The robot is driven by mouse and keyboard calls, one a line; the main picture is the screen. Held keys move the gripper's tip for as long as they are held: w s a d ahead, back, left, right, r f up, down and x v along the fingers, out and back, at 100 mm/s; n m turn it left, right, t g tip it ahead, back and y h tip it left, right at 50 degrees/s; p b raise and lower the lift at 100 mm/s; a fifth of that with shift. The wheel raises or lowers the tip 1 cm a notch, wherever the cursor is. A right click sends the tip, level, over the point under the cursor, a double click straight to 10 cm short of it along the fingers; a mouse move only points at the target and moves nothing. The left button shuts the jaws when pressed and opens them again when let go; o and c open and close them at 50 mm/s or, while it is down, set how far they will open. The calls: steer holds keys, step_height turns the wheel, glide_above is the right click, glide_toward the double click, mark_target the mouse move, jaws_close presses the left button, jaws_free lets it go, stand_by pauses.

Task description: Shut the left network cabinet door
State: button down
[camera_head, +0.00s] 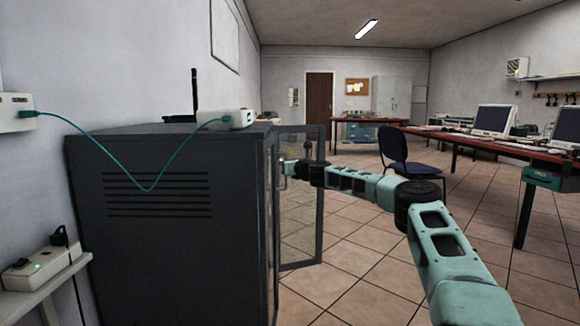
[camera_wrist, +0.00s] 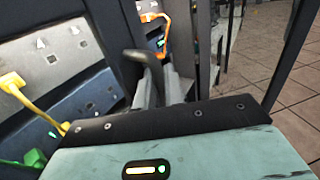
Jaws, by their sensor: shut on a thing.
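The dark grey network cabinet (camera_head: 165,225) stands at the left of the head view, with its side towards me. One glazed door (camera_head: 302,225) stands out from its front at the far side. A narrow edge-on glazed part (camera_head: 271,185) shows at the near front corner; I cannot tell how far it stands from shut. My gripper (camera_head: 287,169) is at the cabinet front. In the wrist view my gripper (camera_wrist: 160,90) is shut on a grey bent handle (camera_wrist: 147,66), seemingly the door handle. The handle's lower part is hidden between the fingers.
A box (camera_head: 238,118) with a teal cable sits on the cabinet. A blue chair (camera_head: 398,150) and long bench (camera_head: 470,141) stand right. Tiled floor between is clear.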

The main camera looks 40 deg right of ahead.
steer(key=shift+w+a, duration=0.95)
steer(key=shift+a, duration=0.1)
steer(key=c, duration=1.6)
jaws_free()
steer(key=s, duration=0.5)
steer(key=s+a+p, duration=0.1)
steer(key=s, duration=0.5)
steer(key=s+p, duration=0.1)
steer(key=s, duration=0.5)
steer(key=shift+s+a, duration=0.2)
